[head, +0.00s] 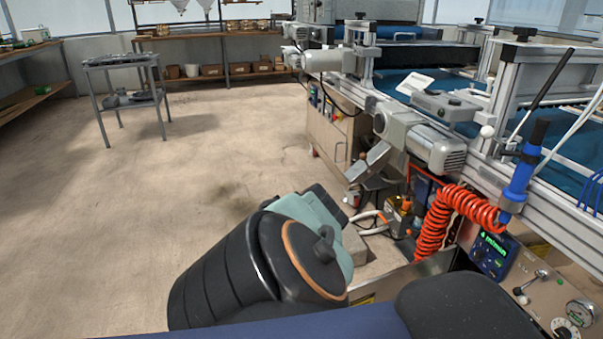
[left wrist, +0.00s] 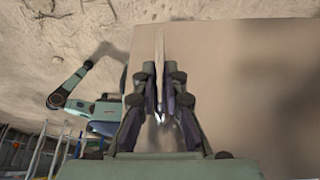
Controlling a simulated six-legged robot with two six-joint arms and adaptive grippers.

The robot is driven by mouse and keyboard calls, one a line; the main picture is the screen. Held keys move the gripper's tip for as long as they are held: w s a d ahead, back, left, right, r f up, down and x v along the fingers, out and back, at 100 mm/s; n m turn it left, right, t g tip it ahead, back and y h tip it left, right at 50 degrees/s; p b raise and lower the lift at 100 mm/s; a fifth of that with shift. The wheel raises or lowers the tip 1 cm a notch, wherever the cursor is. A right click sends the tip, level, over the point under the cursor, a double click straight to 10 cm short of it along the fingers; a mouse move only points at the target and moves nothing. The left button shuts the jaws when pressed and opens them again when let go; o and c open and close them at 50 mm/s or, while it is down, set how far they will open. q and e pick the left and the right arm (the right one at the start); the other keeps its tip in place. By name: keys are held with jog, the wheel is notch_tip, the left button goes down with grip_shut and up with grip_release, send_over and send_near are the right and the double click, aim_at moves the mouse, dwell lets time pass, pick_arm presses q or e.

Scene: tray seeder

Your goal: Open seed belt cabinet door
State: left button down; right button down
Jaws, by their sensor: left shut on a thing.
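A flat tan panel (left wrist: 250,65), which looks like the cabinet door, fills the right side of the left wrist view. A thin pale upright bar (left wrist: 160,45), apparently its handle, stands near the panel's left edge. My left gripper (left wrist: 159,92) is shut on this bar, with one finger on each side. The fingers hide the bar's lower part. In the head view my left arm fills the lower middle, and its gripper is hidden. I cannot tell how far the door stands open. My right gripper is in neither view.
The seeder frame (head: 560,215) runs along the right, with a coiled red hose (head: 432,232) and a control panel (head: 492,255) below. A beige cabinet (head: 327,135) stands under the machine farther back. Open floor (head: 110,215) lies left, with a metal cart (head: 125,65) beyond.

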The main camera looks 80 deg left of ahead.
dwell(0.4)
pick_arm(q)
jog(key=c, duration=1.4)
grip_release()
jog(key=v, duration=0.7)
jog(key=shift+r, duration=0.25)
jog(key=shift+a, duration=0.15)
jog(key=shift+s, duration=0.15)
